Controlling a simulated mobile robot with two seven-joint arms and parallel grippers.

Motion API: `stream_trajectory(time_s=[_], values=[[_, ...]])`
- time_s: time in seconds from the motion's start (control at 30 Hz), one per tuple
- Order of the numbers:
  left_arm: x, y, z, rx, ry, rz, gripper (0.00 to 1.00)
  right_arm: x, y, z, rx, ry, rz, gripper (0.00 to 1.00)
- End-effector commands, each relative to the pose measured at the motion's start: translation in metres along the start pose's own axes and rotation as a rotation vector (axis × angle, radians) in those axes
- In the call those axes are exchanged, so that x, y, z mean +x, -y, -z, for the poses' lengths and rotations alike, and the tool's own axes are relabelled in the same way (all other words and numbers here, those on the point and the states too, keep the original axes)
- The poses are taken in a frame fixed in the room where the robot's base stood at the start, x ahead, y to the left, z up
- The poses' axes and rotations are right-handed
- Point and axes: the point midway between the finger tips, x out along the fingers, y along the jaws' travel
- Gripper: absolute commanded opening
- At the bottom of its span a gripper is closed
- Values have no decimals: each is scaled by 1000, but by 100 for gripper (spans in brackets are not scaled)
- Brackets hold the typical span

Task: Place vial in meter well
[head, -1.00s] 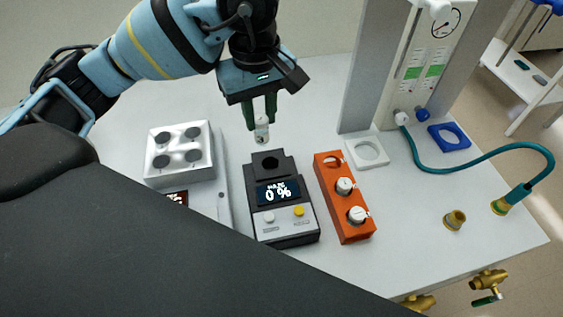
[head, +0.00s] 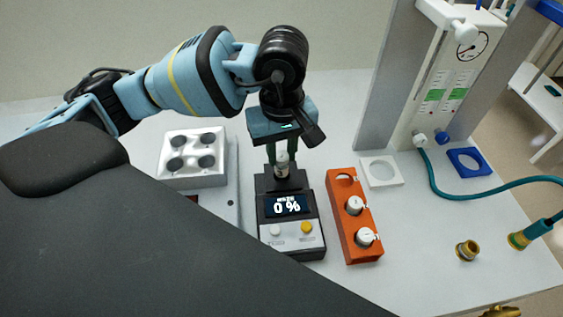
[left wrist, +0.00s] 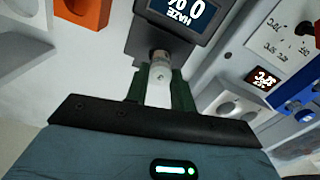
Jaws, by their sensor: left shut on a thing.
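The vial (head: 282,163) has a white cap and is upright between the green fingers of my left gripper (head: 283,158), which is shut on it. It also shows in the left wrist view (left wrist: 160,75). The black haze meter (head: 290,250) has a lit display reading "HAZE 0 %". The vial is right over the meter's well at its back end; its lower end meets the well's rim in the head view, and I cannot tell how deep it sits. The well opening is hidden by the vial and fingers. My right gripper is not in view.
An orange rack (head: 350,222) with two capped vials and one empty hole stands right of the meter. A white block with four dark wells, several in all (head: 190,180), stands left. A white ring holder (head: 381,173) and blue holder (head: 468,161) lie farther right.

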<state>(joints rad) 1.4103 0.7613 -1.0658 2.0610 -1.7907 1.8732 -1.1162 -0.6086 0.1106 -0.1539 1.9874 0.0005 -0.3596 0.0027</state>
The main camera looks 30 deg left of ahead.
Motion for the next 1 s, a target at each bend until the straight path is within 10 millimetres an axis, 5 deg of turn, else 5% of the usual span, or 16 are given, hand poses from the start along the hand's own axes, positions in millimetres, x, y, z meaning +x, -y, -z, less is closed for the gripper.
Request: stream_trajectory(time_s=[0.47, 0.87, 0.9, 1.0], values=[[37, 0, 0, 0, 1, 2, 2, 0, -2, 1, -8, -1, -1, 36], [43, 0, 0, 0, 1, 1, 2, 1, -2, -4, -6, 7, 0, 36], [41, 0, 0, 0, 0, 0, 30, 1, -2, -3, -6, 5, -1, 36], [41, 0, 0, 0, 0, 0, 43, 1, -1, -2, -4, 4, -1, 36]])
